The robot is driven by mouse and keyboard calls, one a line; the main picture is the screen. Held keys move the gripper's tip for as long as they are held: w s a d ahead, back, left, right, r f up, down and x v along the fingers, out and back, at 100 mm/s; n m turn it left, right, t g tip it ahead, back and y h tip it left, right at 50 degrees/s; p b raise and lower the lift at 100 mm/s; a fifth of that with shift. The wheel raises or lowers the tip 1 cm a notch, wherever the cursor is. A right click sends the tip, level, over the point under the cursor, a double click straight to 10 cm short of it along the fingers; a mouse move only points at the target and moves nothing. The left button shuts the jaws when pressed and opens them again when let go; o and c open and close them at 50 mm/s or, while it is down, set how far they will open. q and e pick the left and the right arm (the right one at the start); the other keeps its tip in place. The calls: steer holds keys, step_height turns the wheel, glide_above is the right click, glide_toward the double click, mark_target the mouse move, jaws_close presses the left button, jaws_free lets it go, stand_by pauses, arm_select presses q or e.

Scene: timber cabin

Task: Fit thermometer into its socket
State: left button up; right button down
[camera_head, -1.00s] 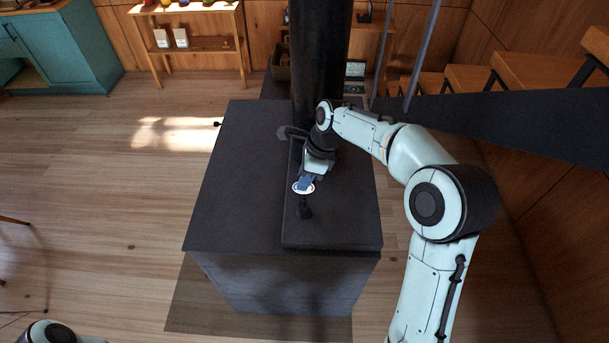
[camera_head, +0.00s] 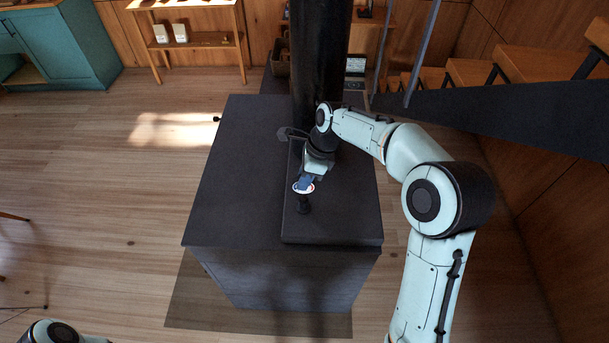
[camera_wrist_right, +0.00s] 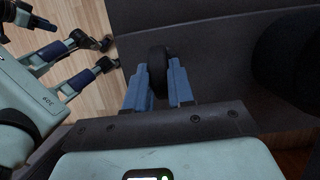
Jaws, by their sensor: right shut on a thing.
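The thermometer (camera_head: 303,187) shows in the head view as a small white round dial with coloured marks. My right gripper (camera_head: 306,181) is shut on it above the dark stove top. In the right wrist view, the blue fingers of the right gripper (camera_wrist_right: 160,88) stand either side of the thermometer's dark round edge (camera_wrist_right: 160,68). A short black stub, seemingly the socket (camera_head: 303,207), stands on the raised stove plate just below the dial in the picture. The dial's lower edge meets or overlaps it; I cannot tell whether they touch. My left gripper is out of view.
The dark stove (camera_head: 235,190) has a thick black flue pipe (camera_head: 319,60) rising behind the gripper. A dark handle-like part (camera_head: 286,133) lies left of the wrist. Stairs (camera_head: 480,78) are at the right. The stove top's left side is clear.

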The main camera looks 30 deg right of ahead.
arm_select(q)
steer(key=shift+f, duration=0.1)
arm_select(e)
steer(key=shift+f, duration=0.2)
steer(key=c, duration=0.9)
jaws_free()
steer(key=shift+r, duration=0.15)
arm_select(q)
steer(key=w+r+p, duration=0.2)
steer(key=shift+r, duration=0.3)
arm_select(e)
steer(key=v, duration=1.3)
